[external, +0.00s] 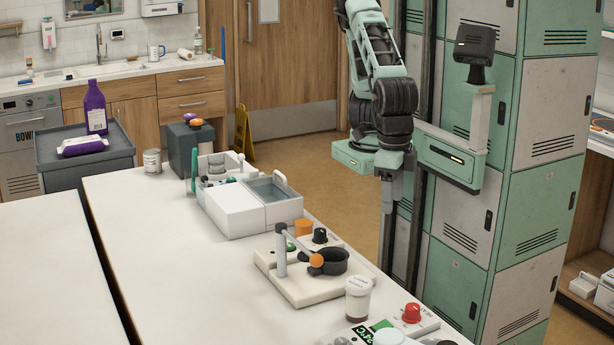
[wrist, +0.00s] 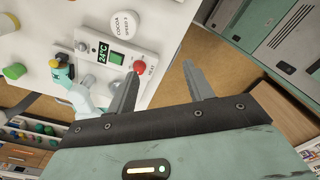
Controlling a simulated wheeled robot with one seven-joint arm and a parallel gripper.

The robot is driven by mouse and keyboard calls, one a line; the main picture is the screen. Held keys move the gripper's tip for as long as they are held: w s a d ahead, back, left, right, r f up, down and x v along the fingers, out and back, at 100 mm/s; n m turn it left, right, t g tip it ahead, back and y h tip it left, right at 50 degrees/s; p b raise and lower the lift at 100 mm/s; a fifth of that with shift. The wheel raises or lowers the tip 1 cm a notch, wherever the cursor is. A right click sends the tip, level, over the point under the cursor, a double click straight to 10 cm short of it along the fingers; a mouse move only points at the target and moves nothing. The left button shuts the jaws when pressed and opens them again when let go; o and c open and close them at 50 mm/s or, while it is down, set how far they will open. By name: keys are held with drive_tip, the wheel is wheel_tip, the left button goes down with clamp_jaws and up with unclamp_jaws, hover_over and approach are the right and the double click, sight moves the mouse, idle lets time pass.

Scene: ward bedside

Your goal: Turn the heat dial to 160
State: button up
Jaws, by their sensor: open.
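The red heat dial (external: 411,313) is a round knob on a pale unit at the near right end of the white table. In the wrist view the red dial (wrist: 139,67) is beside the tip of one finger, with a green display (wrist: 110,56) reading 24°C close by. The dial's exact setting is too small to read. My gripper (external: 387,207) points down beyond the table's far edge, higher than the dial and apart from it. In the wrist view my gripper (wrist: 160,78) has its two fingers spread with nothing between them.
A lidded cocoa jar (external: 357,298) stands just behind the dial unit. Green and grey lockers (external: 530,150) rise behind my arm. The table's left side is clear.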

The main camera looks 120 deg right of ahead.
sight(413, 306)
drive_tip(key=w+a+f+n, duration=0.1)
drive_tip(key=a+f+n, duration=0.1)
drive_tip(key=a+n, duration=0.8)
drive_tip(key=f+p, duration=0.1)
drive_tip(key=f, duration=0.5)
drive_tip(key=a+f+m+p, duration=0.1)
drive_tip(key=f, duration=0.4)
drive_tip(key=a+f+m+p, duration=0.1)
drive_tip(key=f, duration=0.5)
drive_tip(key=shift+w+f+p, duration=0.2)
drive_tip(key=shift+f+p, duration=0.15)
drive_tip(key=shift+p, duration=0.05)
drive_tip(key=c, duration=1)
